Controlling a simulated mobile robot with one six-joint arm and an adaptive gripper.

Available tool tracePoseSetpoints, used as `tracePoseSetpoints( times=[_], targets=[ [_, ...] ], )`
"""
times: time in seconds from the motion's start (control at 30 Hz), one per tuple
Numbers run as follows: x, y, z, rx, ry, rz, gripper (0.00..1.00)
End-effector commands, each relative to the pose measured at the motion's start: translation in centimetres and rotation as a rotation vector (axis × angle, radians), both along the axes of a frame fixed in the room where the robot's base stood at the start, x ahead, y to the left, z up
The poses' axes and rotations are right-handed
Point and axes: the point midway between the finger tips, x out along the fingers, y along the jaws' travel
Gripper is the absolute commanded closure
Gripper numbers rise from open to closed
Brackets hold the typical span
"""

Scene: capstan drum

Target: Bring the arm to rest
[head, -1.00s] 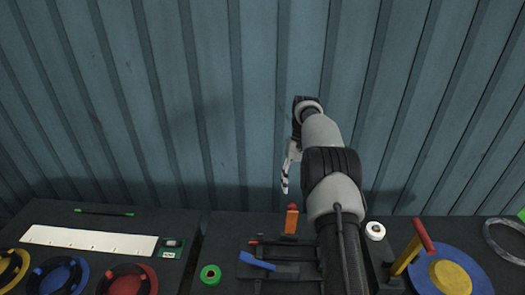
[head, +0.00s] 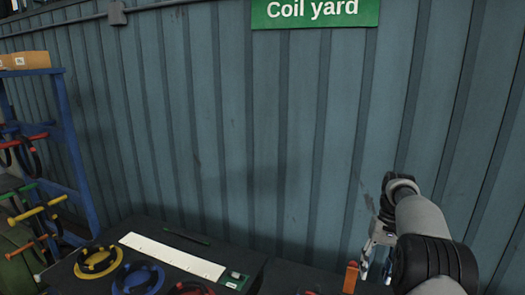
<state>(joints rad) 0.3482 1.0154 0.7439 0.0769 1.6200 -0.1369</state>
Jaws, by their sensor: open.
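My arm rises at the lower right of the head view and bends over toward the wall. My gripper (head: 375,267) hangs from its end, pointing down, with its fingers apart and nothing seen between them. An orange upright piece (head: 351,277) shows just left of the gripper, in front of the wall; I cannot tell the gap between them. Part of the gripper is hidden by the arm's own links.
A dark bench holds a white strip (head: 172,256), a yellow ring (head: 98,261), a blue ring (head: 138,279) and a red ring (head: 192,289). A blue rack (head: 72,150) stands at left with a cardboard box (head: 25,61). A green "Coil yard" sign (head: 315,13) hangs on the corrugated wall.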

Motion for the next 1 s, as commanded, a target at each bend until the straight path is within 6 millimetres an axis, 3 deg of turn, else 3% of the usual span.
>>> tracePoseSetpoints(
  times=[0.27, 0.47, 0.6, 0.73, 0.87, 1.0],
  targets=[
    [-1.5, 3.0, 4.5, -0.038, -0.066, 0.024, 0.57],
    [-5.0, 6.5, 9.0, -0.076, -0.152, 0.052, 0.57],
    [-9.0, 9.3, 11.4, -0.105, -0.224, 0.072, 0.57],
    [-13.5, 11.7, 12.5, -0.127, -0.293, 0.093, 0.57],
    [-18.3, 13.8, 12.5, -0.146, -0.364, 0.113, 0.57],
    [-23.8, 15.7, 11.1, -0.161, -0.439, 0.135, 0.57]
  ],
)
